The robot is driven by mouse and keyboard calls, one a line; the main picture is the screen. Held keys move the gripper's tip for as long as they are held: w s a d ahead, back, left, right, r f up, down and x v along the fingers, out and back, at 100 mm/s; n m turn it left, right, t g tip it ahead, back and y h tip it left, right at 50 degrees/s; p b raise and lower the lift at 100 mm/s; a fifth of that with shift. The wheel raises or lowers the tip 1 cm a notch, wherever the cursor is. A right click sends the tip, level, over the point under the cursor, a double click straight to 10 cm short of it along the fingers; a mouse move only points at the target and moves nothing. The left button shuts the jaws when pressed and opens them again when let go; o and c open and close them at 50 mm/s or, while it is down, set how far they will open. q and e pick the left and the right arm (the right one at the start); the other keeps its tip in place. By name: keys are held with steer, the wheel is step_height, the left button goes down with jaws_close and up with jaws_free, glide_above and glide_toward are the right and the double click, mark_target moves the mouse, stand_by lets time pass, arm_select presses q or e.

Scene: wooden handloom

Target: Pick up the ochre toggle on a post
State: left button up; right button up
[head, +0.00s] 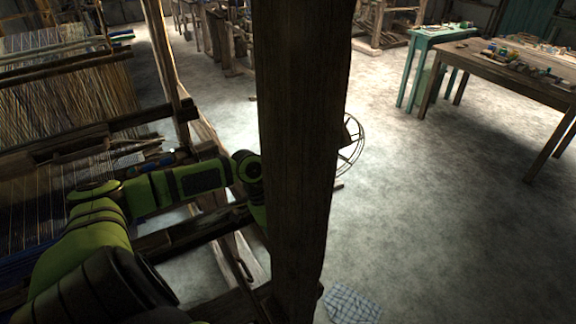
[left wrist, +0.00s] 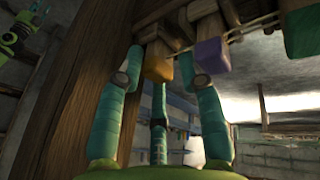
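The ochre toggle (left wrist: 158,69) shows in the left wrist view as a small block below a wooden piece, beside a wooden post (left wrist: 72,85). My left gripper (left wrist: 160,58) has its teal fingers spread, with the tips on both sides of the toggle. The third finger stands below it in the picture. A gap shows on the left of the toggle; I cannot tell whether the right finger touches it. In the head view, my left arm reaches behind a thick post (head: 300,130), which hides the gripper and toggle.
A wooden table (head: 500,66) stands far right. Open floor lies between.

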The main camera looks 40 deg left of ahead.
arm_select(q)
steer(key=shift+s, duration=0.15)
steer(key=c, duration=0.5)
steer(key=shift+r, duration=0.15)
